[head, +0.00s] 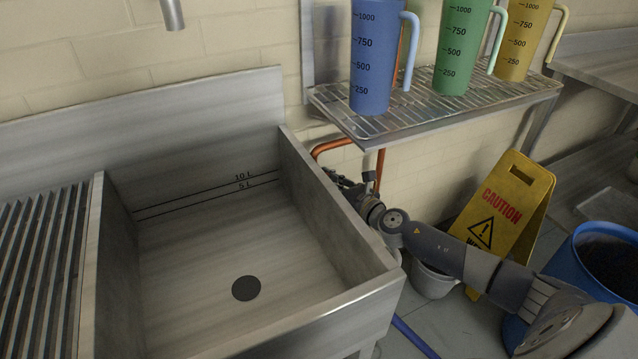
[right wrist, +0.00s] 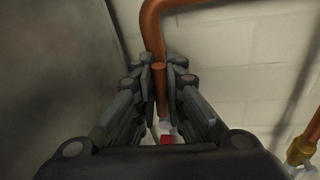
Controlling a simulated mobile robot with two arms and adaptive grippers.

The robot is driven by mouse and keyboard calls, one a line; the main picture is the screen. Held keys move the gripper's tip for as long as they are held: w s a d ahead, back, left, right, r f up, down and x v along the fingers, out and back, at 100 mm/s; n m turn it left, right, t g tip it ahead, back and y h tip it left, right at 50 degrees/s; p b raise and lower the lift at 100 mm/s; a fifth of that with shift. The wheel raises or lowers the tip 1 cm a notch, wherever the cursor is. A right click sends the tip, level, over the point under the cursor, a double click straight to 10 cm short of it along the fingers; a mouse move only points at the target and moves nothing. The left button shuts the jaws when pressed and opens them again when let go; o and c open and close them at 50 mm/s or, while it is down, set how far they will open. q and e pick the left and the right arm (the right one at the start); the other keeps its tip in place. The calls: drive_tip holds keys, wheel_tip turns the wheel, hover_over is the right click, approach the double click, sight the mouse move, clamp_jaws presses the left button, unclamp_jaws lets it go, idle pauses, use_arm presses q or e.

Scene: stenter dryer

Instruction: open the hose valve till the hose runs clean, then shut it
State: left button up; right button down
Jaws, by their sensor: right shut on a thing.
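My right gripper (head: 362,192) reaches in from the right to the outer right wall of the steel sink, below the wire shelf. In the right wrist view, my right gripper (right wrist: 160,75) has its fingers closed around part of the hose valve at the copper pipe (right wrist: 153,28). A copper stub (right wrist: 160,78) shows between the fingertips and a small red part (right wrist: 168,139) lower between the fingers. The valve's exact setting is hidden. A blue hose (head: 413,338) lies on the floor by the sink; its end and any water are not visible. My left gripper is out of view.
The sink (head: 200,250) is empty, with a dark drain and level marks. Blue (head: 374,60), green (head: 460,50) and yellow (head: 520,40) jugs stand on the wire shelf (head: 400,118). A grey bucket (head: 432,284), caution sign (head: 506,205) and blue drum (head: 577,255) crowd my right arm.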

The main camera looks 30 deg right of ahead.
drive_tip(key=c, duration=1.6)
unclamp_jaws()
drive_tip(key=shift+c, duration=0.2)
drive_tip(key=s+d+r, duration=0.1)
drive_tip(key=s+d, duration=0.1)
drive_tip(key=s, duration=1)
drive_tip(key=shift+w, duration=0.1)
